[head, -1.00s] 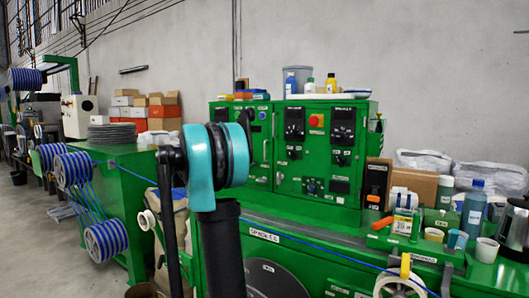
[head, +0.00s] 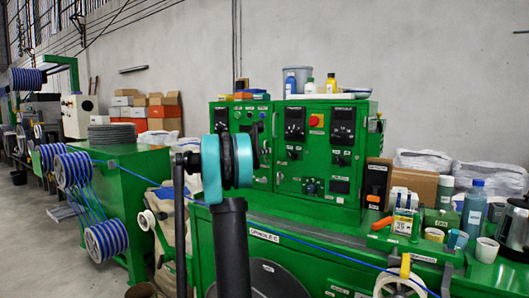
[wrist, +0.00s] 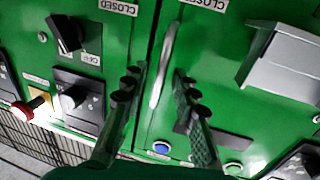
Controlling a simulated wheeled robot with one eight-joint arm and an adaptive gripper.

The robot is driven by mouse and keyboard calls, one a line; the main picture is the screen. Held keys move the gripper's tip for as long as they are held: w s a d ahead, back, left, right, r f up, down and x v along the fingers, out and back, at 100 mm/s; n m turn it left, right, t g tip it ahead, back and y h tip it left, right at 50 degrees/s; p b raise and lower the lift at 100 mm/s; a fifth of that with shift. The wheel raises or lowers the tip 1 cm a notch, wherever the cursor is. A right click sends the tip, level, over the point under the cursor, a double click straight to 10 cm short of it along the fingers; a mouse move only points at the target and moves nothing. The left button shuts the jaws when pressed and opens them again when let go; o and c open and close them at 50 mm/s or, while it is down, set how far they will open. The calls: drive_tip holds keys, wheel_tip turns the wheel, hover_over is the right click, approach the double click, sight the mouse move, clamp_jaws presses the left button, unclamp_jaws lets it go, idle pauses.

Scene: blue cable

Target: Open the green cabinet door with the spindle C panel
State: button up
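The green cabinet (head: 262,178) stands on the green machine in the head view, with two doors side by side. The right door (head: 318,160) has a red button and dark panels, with a small label above that appears to read SPINDLE C. In the wrist view, an upright silver bar handle (wrist: 165,62) sits close beside the door seam. My gripper (wrist: 160,72) is open, with one finger on each side of this handle. I cannot tell whether either finger touches it. In the head view my gripper is mostly hidden behind my teal arm joint. Both doors look shut.
Bottles, a grey bin (head: 297,77) and a tray stand on the cabinet top. Bottles, cups and a card holder (head: 403,222) crowd the ledge at right. A blue cable (head: 310,248) runs across the machine front. Knobs and a grey box (wrist: 283,68) protrude near my fingers.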

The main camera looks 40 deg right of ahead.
drive_tip(key=shift+w+d, duration=0.1)
drive_tip(key=shift+d, duration=0.5)
clamp_jaws()
